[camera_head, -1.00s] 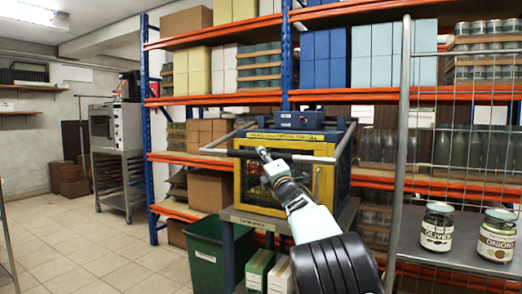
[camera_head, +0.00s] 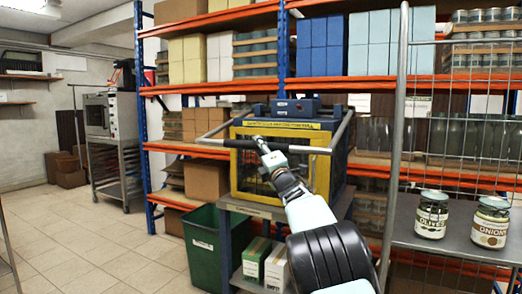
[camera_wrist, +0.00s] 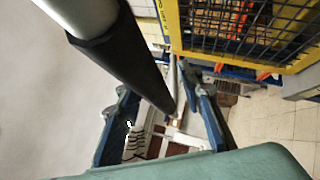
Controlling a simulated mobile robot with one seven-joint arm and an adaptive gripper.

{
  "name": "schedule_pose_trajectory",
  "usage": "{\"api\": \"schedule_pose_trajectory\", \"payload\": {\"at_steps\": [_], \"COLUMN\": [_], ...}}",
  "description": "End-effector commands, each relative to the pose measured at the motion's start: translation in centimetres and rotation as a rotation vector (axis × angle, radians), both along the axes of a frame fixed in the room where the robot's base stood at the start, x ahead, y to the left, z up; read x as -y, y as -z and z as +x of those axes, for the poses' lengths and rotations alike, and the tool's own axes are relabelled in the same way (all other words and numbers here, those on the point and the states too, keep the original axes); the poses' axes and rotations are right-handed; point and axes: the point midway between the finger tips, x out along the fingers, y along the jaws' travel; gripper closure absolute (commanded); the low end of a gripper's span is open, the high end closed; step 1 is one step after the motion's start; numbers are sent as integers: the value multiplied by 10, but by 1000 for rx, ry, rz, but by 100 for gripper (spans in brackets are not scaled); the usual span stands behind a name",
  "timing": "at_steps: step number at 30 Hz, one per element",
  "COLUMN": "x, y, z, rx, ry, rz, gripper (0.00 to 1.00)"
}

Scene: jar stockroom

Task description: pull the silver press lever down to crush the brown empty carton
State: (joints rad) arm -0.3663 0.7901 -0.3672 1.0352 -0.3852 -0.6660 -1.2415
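The press (camera_head: 325,165) has a yellow frame, dark mesh and a blue top. Its silver lever (camera_head: 342,128) has side arms joined by a black grip bar (camera_head: 235,144) across the front, which looks raised near the top of the frame. My gripper (camera_head: 260,141) is at the middle of this bar. In the wrist view the black grip (camera_wrist: 125,65) runs from upper left toward the gap between my open fingers (camera_wrist: 160,95). I cannot tell whether they touch it. The brown empty carton is not clearly visible; mesh and my arm cover the inside of the press.
A green bin (camera_head: 202,240) stands on the floor left of the press stand, with small green-and-white cartons (camera_head: 256,258) on the stand's lower level. Orange shelving (camera_head: 390,88) is behind. A wire rack with jars (camera_head: 432,214) is at right.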

Motion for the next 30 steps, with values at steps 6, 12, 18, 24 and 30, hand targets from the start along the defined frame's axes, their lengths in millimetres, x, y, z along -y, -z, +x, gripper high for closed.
{"api": "schedule_pose_trajectory", "payload": {"at_steps": [6,12,18,24,30], "x": [2,9,20,33,43], "y": [0,6,14,24,32], "z": [-6,-23,-44,-67,-88], "rx": [1,1,0,-2,-1], "ry": [-2,-2,-1,1,2], "rz": [1,2,2,2,1], "gripper": [66,66,66,66,66]}}
